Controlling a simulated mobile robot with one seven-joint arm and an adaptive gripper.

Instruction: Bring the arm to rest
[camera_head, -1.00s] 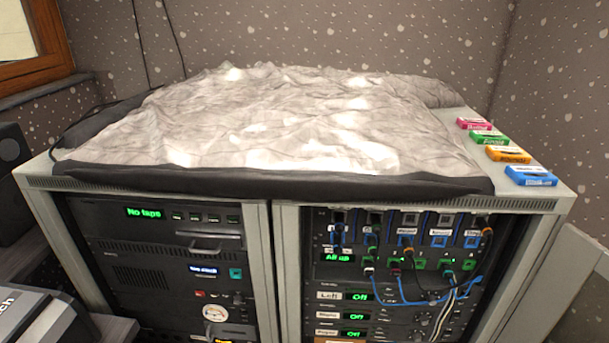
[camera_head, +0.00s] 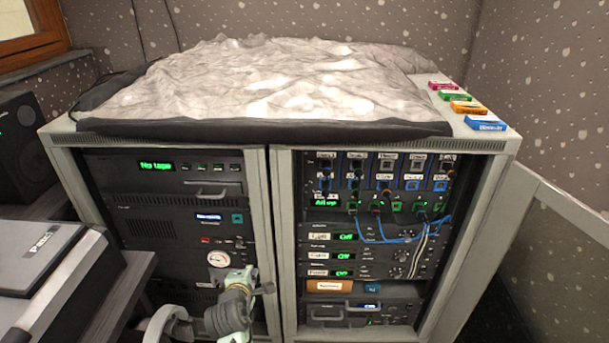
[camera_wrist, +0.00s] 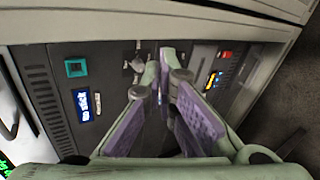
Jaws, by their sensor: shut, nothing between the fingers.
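My arm comes up from the bottom of the head view. My gripper (camera_head: 262,281) is in front of the lower right of the left rack (camera_head: 180,220), just below a round gauge (camera_head: 218,258). In the wrist view, the gripper's two purple-padded fingers (camera_wrist: 167,72) meet at their tips, with nothing between them. Behind the fingers is the dark rack panel, with a teal button (camera_wrist: 75,67) and a small blue display (camera_wrist: 84,105). Whether the fingertips touch the panel cannot be told.
The right rack (camera_head: 375,240) has patch cables hanging in front. A crumpled grey cover (camera_head: 270,85) and several coloured boxes (camera_head: 468,107) lie on top. A grey machine (camera_head: 50,270) stands on a desk at left, close to my arm. A speaker (camera_head: 30,145) is behind it.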

